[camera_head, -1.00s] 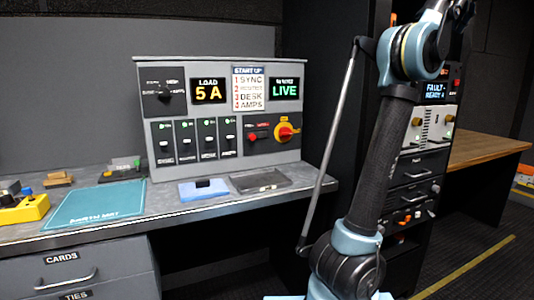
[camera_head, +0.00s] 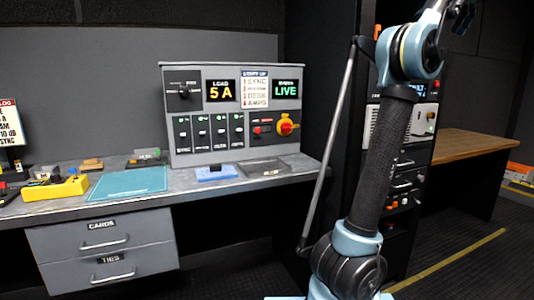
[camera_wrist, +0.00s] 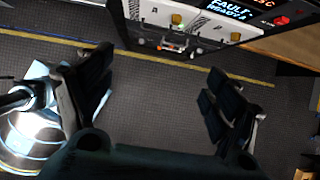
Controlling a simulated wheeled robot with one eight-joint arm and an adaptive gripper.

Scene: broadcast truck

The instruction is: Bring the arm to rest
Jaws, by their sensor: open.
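My arm is raised and folded at the right of the head view, with its upper link standing in front of the equipment rack. My gripper shows in the wrist view (camera_wrist: 155,100), its two dark fingers wide apart with only the dark floor between them. It holds nothing. In the head view the arm's end runs out of the top edge, so the fingertips are hidden there. The rack (camera_wrist: 190,25), with a lit "FAULT" display, lies beyond the fingers in the wrist view, apart from them.
A grey desk (camera_head: 50,212) carries a control panel (camera_head: 190,140), a teal mat (camera_head: 130,183), a blue pad (camera_head: 215,173) and a yellow box (camera_head: 58,189). Two drawers below it are closed. A wooden table (camera_head: 480,147) stands at the right. Floor with a yellow line (camera_head: 460,262) is open.

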